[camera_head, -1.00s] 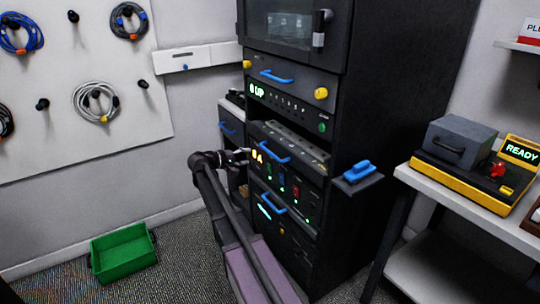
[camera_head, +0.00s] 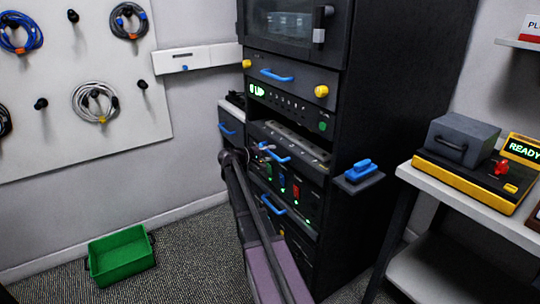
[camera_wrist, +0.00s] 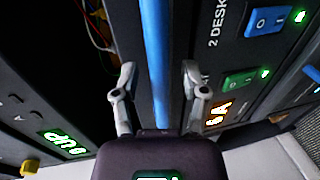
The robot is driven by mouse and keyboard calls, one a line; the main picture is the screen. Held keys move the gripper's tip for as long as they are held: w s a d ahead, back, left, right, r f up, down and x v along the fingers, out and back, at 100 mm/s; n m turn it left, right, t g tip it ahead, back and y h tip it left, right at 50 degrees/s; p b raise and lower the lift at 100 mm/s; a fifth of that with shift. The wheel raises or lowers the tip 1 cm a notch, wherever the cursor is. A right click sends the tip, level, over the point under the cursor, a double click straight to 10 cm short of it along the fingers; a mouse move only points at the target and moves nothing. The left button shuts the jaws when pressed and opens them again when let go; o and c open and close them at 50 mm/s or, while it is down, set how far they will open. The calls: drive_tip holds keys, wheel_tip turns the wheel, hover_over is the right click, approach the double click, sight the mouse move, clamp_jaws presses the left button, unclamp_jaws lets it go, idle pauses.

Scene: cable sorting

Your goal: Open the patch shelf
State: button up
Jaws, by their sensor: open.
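The black equipment rack (camera_head: 360,110) holds a shelf front (camera_head: 300,163) with a blue bar handle (camera_head: 275,153), an amber display and coloured switches. I cannot read a label that names it the patch shelf. My gripper (camera_head: 264,147) is at the left part of this handle. In the wrist view, the blue handle (camera_wrist: 155,45) runs between the two spread fingers of my gripper (camera_wrist: 158,72). The fingers stand apart on either side of it, with gaps visible. My wrist and arm hide part of the shelf front in the head view.
Another blue handle (camera_head: 273,204) is below and one (camera_head: 277,75) above. A small ledge (camera_head: 372,183) with a blue-handled item juts from the rack's right side. A green bin (camera_head: 122,256) lies on the floor left; a white table (camera_head: 470,205) stands right.

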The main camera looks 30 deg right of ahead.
clamp_jaws()
drive_tip(key=shift+s, duration=0.1)
idle(0.4)
